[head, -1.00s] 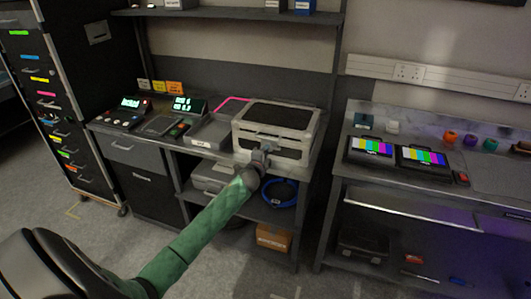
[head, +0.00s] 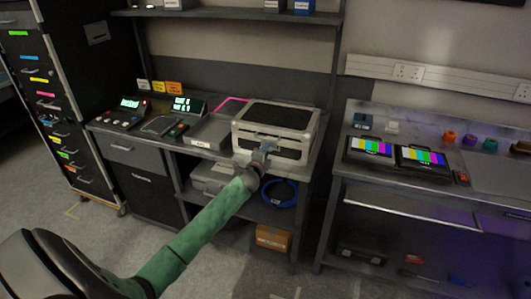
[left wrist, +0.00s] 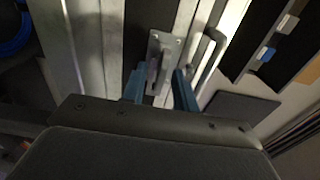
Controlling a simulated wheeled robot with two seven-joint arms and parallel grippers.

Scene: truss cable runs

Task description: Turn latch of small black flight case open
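The small black flight case (head: 278,116) with silver edges sits on the bench, its front facing me. In the left wrist view its front shows close up, with a metal latch plate (left wrist: 165,50) and a silver handle (left wrist: 208,58) to the right of it. My left gripper (head: 265,147) is at the case's front. In the left wrist view its two bluish fingers (left wrist: 160,85) stand apart, one on each side of the latch. I cannot tell whether they touch it. My right gripper is not in view.
A grey tray (head: 207,133) and control boxes (head: 122,113) stand left of the case. A blue cable coil (head: 279,193) and a cardboard box (head: 273,238) are below. A second bench with colour-bar screens (head: 421,158) stands to the right.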

